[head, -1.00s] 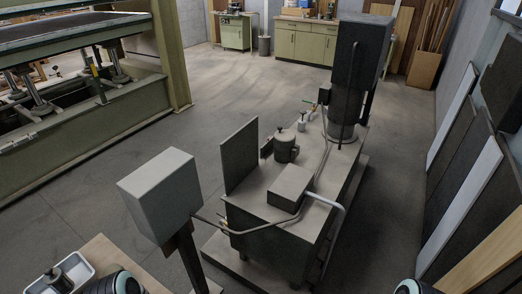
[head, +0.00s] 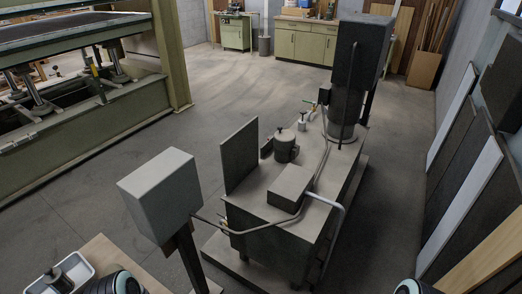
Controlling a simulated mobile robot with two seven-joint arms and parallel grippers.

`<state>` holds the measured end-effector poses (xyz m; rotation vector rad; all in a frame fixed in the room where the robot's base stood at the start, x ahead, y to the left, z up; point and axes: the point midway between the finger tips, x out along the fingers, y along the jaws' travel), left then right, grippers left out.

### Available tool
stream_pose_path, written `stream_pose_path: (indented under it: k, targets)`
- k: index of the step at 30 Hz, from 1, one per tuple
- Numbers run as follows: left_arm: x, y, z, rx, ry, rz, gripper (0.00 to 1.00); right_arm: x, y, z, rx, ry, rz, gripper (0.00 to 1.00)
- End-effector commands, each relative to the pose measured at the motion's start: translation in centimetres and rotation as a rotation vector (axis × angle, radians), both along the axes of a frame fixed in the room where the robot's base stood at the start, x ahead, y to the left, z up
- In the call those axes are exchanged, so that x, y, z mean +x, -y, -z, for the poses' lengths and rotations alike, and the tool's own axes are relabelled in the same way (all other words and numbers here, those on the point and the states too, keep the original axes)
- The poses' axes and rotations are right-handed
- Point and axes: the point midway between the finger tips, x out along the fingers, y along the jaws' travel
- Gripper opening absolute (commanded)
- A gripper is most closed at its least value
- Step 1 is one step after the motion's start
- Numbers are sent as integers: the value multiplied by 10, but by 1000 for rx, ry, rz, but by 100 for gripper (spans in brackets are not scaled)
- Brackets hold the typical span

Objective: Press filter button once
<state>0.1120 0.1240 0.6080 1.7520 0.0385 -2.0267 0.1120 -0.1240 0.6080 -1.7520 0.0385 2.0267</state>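No filter button can be made out in the head view. A grey control box (head: 160,196) stands on a post at the lower left, and the sides I see of it are plain. A grey hydraulic unit (head: 285,238) stands in the middle, with a small cylindrical canister (head: 285,146) and a tall dark motor column (head: 350,85) on top. Any button on a face turned away from me is hidden. Round dark parts of my arms show at the bottom left and bottom right edges. Neither gripper's fingers are in view.
A big green press (head: 80,130) fills the left. A wooden table corner (head: 98,256) with a white tray (head: 84,268) is at the lower left. Panels (head: 462,200) lean on the right wall. Green cabinets (head: 306,43) stand at the back. Open floor (head: 240,85) lies between.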

Motion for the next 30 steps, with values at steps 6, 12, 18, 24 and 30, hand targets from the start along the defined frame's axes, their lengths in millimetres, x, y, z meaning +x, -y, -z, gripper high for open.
stream_pose_path:
  k: [6, 12, 18, 24, 30]
  targets:
    - [0, 0, 0, 0, 0, 0, 0, 0, 0, 0, 0, 0, 0, 0]
    - [0, 0, 0, 0, 0, 0, 0, 0, 0, 0, 0, 0, 0, 0]
    - [0, 0, 0, 0, 0, 0, 0, 0, 0, 0, 0, 0, 0, 0]
    - [0, 0, 0, 0, 0, 0, 0, 0, 0, 0, 0, 0, 0, 0]
    - [0, 0, 0, 0, 0, 0, 0, 0, 0, 0, 0, 0, 0, 0]
